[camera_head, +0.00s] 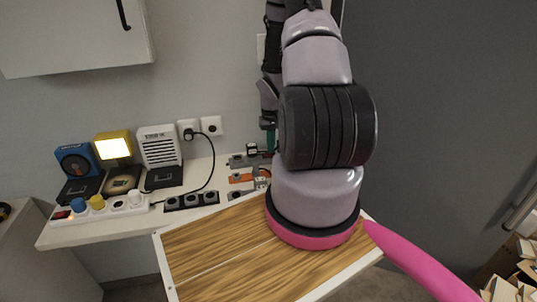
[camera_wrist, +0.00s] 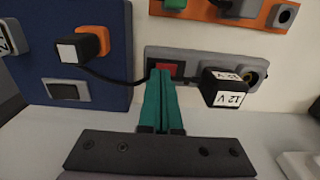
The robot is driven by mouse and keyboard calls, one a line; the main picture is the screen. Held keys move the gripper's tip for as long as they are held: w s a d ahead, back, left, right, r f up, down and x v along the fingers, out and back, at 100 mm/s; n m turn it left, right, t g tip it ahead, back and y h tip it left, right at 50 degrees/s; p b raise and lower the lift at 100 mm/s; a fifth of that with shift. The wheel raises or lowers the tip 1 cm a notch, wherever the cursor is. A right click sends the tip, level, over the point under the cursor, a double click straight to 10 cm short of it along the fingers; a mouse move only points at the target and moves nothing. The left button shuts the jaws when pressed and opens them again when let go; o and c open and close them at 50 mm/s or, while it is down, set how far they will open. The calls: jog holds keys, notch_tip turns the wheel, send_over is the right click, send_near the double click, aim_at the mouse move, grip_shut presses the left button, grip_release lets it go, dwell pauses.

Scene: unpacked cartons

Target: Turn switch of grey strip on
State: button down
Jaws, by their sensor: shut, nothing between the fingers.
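The grey strip (camera_wrist: 196,58) lies across the middle of the wrist view, with a black plug (camera_wrist: 224,90) labelled 12 V in one socket. Its red switch (camera_wrist: 168,66) is partly hidden by my fingers; I cannot tell whether it is on. My gripper (camera_wrist: 161,72) is shut and empty, its green fingertips over the switch. I cannot tell whether they touch it. In the head view the grey strip (camera_head: 237,162) lies at the back of the shelf, beside my green fingers (camera_head: 270,140), which my arm partly hides.
An orange strip (camera_wrist: 255,12) lies close beside the grey one. A blue panel (camera_wrist: 70,20) with a plug stands at left. In the head view, a dark strip (camera_head: 192,201), a white strip (camera_head: 120,206), a lit yellow lamp (camera_head: 113,146) and a white speaker (camera_head: 160,146) stand leftward.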

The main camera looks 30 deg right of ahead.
jog(key=shift+f, duration=0.2)
jog(key=shift+r, duration=3.5)
jog(key=shift+r, duration=0.1)
